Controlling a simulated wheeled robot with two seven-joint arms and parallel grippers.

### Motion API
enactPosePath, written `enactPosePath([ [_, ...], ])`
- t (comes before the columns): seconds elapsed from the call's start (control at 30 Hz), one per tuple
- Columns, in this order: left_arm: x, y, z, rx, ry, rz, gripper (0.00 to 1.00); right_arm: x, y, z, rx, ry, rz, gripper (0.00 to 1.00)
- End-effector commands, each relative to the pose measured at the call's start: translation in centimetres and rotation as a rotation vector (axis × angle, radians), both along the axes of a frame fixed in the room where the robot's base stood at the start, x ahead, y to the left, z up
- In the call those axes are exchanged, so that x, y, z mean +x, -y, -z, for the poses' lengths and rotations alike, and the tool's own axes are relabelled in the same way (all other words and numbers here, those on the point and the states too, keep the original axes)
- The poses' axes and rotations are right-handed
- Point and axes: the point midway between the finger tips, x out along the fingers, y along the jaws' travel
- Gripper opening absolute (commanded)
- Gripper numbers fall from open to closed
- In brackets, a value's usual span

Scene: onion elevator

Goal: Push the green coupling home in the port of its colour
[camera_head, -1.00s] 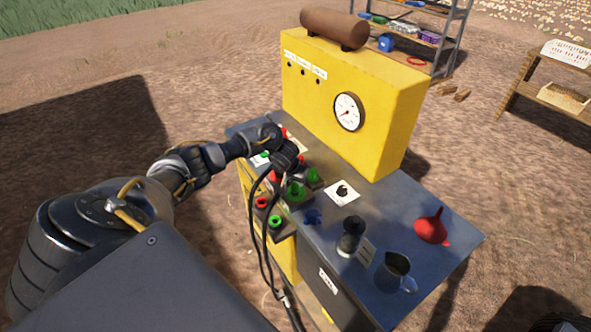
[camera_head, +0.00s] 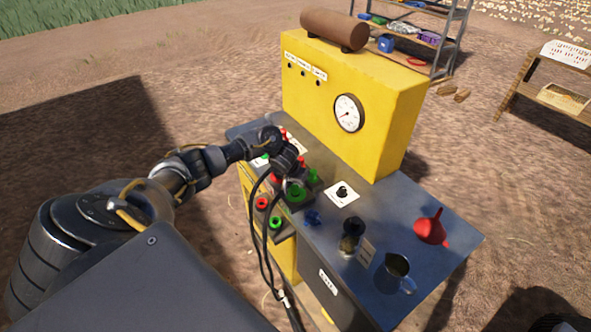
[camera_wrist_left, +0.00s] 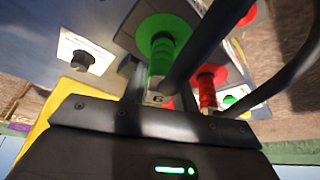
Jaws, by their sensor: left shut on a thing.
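The green coupling (camera_wrist_left: 160,55) stands in the wide green ring of a port (camera_wrist_left: 180,27) in the left wrist view, its metal end toward my gripper. How deep it sits cannot be told. In the head view, the green ring (camera_head: 297,195) shows just below my left gripper (camera_head: 291,180), which hides most of the coupling. The gripper is shut on the green coupling. In the left wrist view, a red coupling (camera_wrist_left: 207,92) stands beside it. My right gripper is not in view.
Black hoses (camera_head: 262,240) hang beside my left gripper. Lower ports, red (camera_head: 262,203) and green (camera_head: 276,222), face the front. A yellow panel with a gauge (camera_head: 348,113) stands behind. A red funnel (camera_head: 431,228) and metal jug (camera_head: 396,270) are on the right bench.

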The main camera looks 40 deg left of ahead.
Motion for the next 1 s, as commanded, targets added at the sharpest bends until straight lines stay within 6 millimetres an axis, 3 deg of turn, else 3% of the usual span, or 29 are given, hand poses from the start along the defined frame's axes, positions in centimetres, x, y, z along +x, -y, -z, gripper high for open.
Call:
enactPosePath([
  [1.0, -0.09, -0.04, 0.41, 0.001, -0.002, 0.001, 0.0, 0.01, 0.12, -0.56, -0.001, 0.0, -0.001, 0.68],
])
